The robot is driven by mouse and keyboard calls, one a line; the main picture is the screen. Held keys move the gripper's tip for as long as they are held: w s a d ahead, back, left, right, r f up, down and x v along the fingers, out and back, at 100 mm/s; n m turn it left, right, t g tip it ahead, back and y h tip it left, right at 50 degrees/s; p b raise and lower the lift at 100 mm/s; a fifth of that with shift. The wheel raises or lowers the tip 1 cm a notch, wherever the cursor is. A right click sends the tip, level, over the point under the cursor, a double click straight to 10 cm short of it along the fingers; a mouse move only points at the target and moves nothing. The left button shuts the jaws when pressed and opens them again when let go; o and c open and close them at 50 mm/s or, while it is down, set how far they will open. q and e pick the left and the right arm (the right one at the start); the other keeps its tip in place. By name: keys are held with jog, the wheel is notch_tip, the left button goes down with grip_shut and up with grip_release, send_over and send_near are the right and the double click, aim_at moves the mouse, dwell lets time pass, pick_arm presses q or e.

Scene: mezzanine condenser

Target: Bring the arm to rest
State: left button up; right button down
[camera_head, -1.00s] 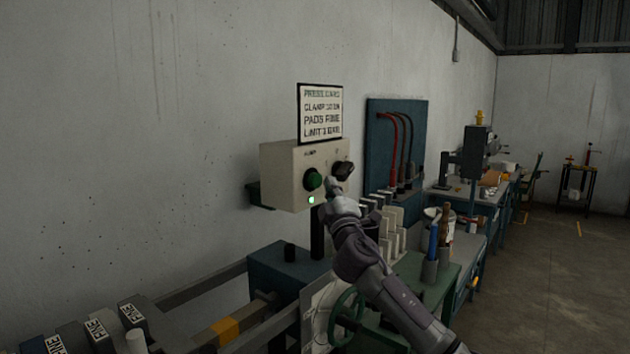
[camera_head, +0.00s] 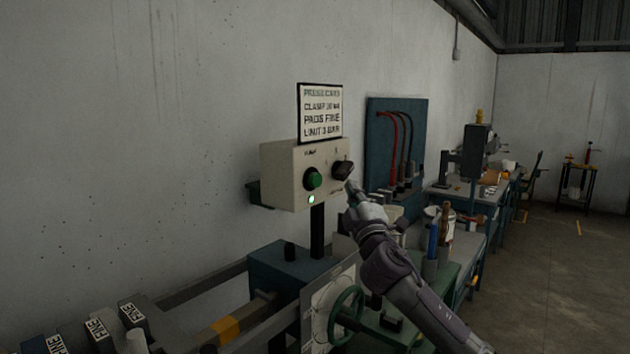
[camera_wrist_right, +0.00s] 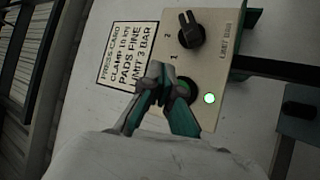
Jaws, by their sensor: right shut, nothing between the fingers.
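My right arm comes in from the lower right in the head view. Its gripper (camera_head: 351,188) is shut and empty, just right of and below the black knob (camera_head: 342,171) on the beige control box (camera_head: 284,176). In the head view I cannot tell whether it touches the box. The right wrist view shows the gripper (camera_wrist_right: 158,78) with its fingers together, in front of part of the green button (camera_wrist_right: 184,90); the knob (camera_wrist_right: 190,31) is clear of the fingers there. A green lamp (camera_head: 311,199) is lit below the button. My left gripper is out of view.
A sign (camera_head: 320,111) stands on the box. Below are a blue machine block (camera_head: 280,262) and a green handwheel (camera_head: 346,314). A bench with a blue bottle (camera_head: 433,242) stands near my right forearm. The floor (camera_head: 560,275) at the right is open.

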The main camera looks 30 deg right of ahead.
jog(key=s+a+f+m+g+y, duration=0.1)
jog(key=s+a+f+m+g, duration=0.2)
jog(key=f, duration=0.8)
jog(key=s+a+f+m+g+y, duration=0.1)
jog(key=s+a+f+g, duration=0.3)
jog(key=f, duration=0.7)
jog(key=s+a+f+m+g+y, duration=0.15)
jog(key=s+a+f, duration=0.3)
jog(key=f, duration=0.55)
jog(key=s+a+f+m+g+y, duration=0.1)
jog(key=s+a+f+g, duration=0.3)
jog(key=s, duration=0.6)
jog(key=s+a+f+m+g+y, duration=0.1)
jog(key=s+a+f+g, duration=0.25)
jog(key=s+f, duration=0.4)
jog(key=s+a+f+m+g+y, duration=0.1)
jog(key=s+a+f+g+y, duration=0.2)
jog(key=s, duration=0.9)
notch_tip(320, 180, down, 29)
jog(key=s+g+h, duration=0.1)
jog(key=s+h, duration=0.1)
jog(key=s+d+f+g, duration=0.1)
jog(key=s+d+f, duration=0.1)
jog(key=s+f, duration=1.2)
jog(key=shift+s, duration=0.65)
